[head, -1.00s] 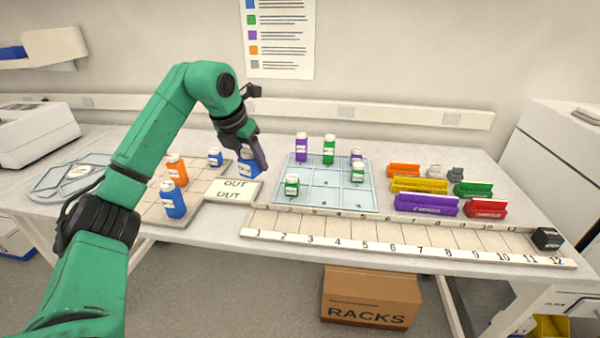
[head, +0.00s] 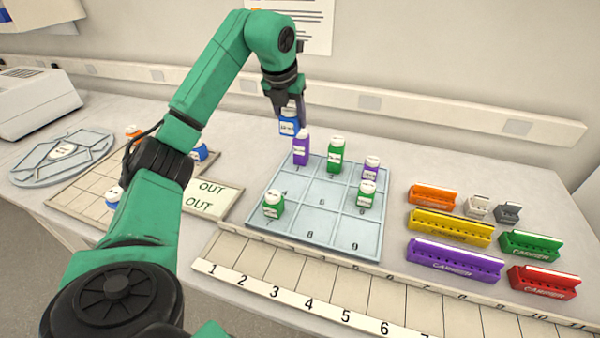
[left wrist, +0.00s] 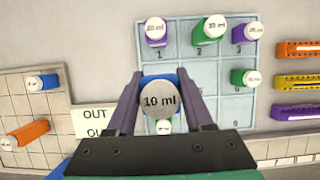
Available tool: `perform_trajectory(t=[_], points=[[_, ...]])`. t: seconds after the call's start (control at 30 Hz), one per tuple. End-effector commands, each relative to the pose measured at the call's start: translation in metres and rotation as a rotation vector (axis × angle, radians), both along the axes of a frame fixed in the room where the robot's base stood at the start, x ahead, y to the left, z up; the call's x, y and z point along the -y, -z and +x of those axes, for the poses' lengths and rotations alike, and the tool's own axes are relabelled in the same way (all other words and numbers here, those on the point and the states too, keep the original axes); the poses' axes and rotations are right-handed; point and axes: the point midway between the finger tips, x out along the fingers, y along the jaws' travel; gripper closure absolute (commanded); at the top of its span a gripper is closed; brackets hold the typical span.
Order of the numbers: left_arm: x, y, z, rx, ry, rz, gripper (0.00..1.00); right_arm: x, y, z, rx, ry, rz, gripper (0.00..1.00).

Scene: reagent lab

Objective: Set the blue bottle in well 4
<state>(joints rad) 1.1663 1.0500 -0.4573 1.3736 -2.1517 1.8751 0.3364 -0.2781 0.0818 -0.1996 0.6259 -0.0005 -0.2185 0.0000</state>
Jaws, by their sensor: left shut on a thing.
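My left gripper (head: 288,103) is shut on a blue bottle (head: 288,127) with a white cap and holds it upright in the air near the tray's back left corner. In the left wrist view the cap of the blue bottle (left wrist: 159,100) reads 10 ml, between the two fingers (left wrist: 160,105). The pale blue tray (head: 312,232) has a three-by-three grid of numbered wells. Well 4 looks empty. A tall purple bottle (head: 301,150) stands in well 1, and a green bottle (head: 273,205) in well 7, partly hidden in the wrist view.
A green bottle (head: 335,156) stands in well 2, a purple bottle (head: 370,170) in well 3 and a green bottle (head: 366,196) in well 6. An OUT card (head: 206,199) lies left of the tray. Coloured racks (head: 450,227) stand right. A numbered strip (head: 309,305) runs in front.

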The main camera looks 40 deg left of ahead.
Motion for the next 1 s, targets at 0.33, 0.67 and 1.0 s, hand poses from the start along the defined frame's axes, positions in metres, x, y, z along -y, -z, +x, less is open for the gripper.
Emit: perform_trajectory(t=[0.33,0.67,1.0], points=[[0.000,0.114,-0.003,-0.007,0.001,0.000,1.00,0.000,0.005,-0.036,-0.056,0.002,-0.002,0.50],[0.000,0.168,-0.002,-0.003,0.001,-0.001,1.00,-0.002,-0.005,-0.011,-0.015,0.002,0.003,0.50],[0.000,0.172,-0.002,0.000,0.001,0.000,0.29,-0.002,-0.002,-0.019,-0.028,0.001,0.002,0.50]])
